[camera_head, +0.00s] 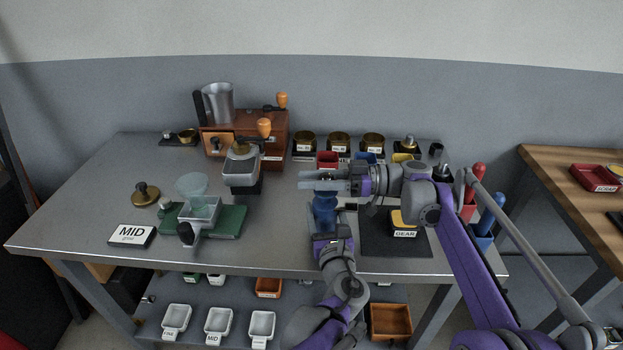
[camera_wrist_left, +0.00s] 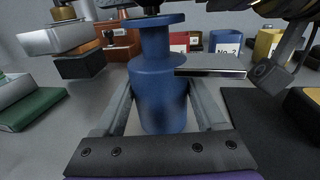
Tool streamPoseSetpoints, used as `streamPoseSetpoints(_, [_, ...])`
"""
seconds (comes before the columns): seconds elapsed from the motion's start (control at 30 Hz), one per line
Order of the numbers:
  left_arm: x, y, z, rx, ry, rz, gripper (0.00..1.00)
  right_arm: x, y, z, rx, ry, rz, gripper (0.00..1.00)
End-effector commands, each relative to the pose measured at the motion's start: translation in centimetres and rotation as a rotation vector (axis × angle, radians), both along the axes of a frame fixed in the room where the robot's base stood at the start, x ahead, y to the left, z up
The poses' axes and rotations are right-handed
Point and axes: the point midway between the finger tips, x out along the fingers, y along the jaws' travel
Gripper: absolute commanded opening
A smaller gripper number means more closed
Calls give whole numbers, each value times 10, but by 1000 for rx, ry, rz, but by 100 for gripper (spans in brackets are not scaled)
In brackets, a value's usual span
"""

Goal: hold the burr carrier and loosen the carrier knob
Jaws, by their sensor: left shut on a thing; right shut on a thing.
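The burr carrier is a blue spool-like cylinder (camera_head: 325,211) standing upright near the table's front edge. It fills the middle of the left wrist view (camera_wrist_left: 158,75), with a finger on each side. My left gripper (camera_head: 325,222) is shut on its lower body. My right gripper (camera_head: 320,180) comes from the right, level, directly above the carrier, and is shut at its top. The carrier knob is hidden between its fingers in the head view; only a dark piece (camera_wrist_left: 151,8) above the blue flange shows in the left wrist view.
A flat metal bar (camera_wrist_left: 210,72) sticks out right of the carrier. A dark mat (camera_head: 375,245) with a GEAR-labelled block (camera_head: 404,222) lies to the right. Red and blue bins (camera_head: 327,159) stand behind.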

Motion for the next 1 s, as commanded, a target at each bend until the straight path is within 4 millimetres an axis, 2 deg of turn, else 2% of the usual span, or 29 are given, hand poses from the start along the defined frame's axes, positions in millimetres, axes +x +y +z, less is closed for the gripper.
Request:
streamPoseSetpoints(0.43, [0,0,0,-1,1,0,0,-8,-2,1,7,-1,332,0])
streamPoseSetpoints(0.9, [0,0,-1,-1,1,0,0,-12,-2,1,7,0,378,0])
streamPoseSetpoints(0.93, [0,0,-1,-1,1,0,0,-12,-2,1,7,0,378,49])
streamPoseSetpoints(1.0, [0,0,-1,-1,1,0,0,-12,-2,1,7,0,378,61])
